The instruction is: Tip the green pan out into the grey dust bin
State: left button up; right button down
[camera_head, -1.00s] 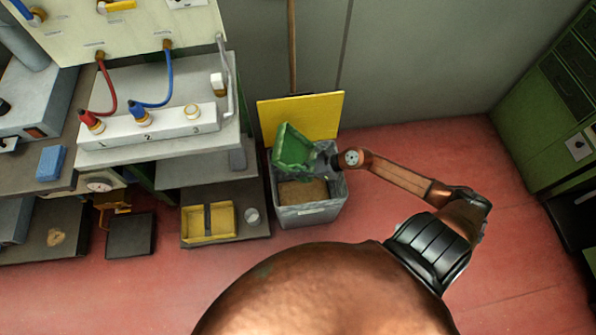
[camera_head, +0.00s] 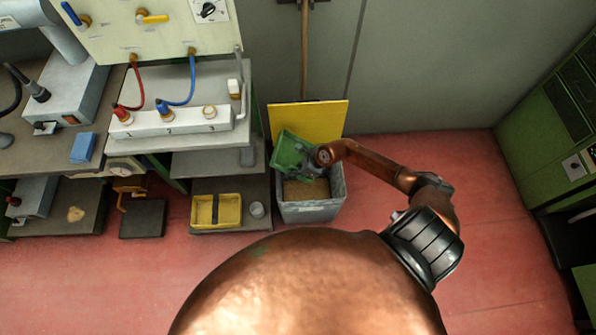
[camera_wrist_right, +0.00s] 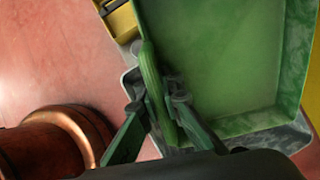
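The green pan (camera_head: 288,151) hangs over the back left part of the grey dust bin (camera_head: 311,212), in front of its raised yellow lid. My right gripper (camera_head: 311,165) holds it from the right. In the right wrist view the fingers (camera_wrist_right: 160,112) are closed on the pan's green handle or edge, with the pan's inside (camera_wrist_right: 212,62) beyond them. The pan looks tilted; no loose pieces show on the visible part of its inside. Brown material lies inside the bin, partly hidden by the pan and gripper. My left gripper is not in view.
The yellow lid (camera_head: 318,119) stands up behind the bin against the wall. Red floor (camera_head: 470,225) is clear to the right, up to green cabinets.

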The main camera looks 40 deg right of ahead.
jog(key=g+h+p, duration=0.1)
jog(key=w+f+g+h+p, duration=0.1)
jog(key=shift+a+f+p, duration=0.1)
jog(key=shift+a+p, duration=0.2)
jog(key=shift+p, duration=0.05)
jog(key=shift+f+g+h, duration=0.65)
jog(key=shift+g+h, duration=0.05)
jog(key=shift+g, duration=0.2)
jog(key=shift+a+f+g+h+b, duration=0.1)
jog(key=shift+f+g+h+b, duration=0.2)
jog(key=shift+f+g+b, duration=0.2)
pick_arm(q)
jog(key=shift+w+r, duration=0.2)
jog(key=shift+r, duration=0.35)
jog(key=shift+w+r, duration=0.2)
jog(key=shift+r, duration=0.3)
pick_arm(e)
jog(key=shift+r, duration=0.1)
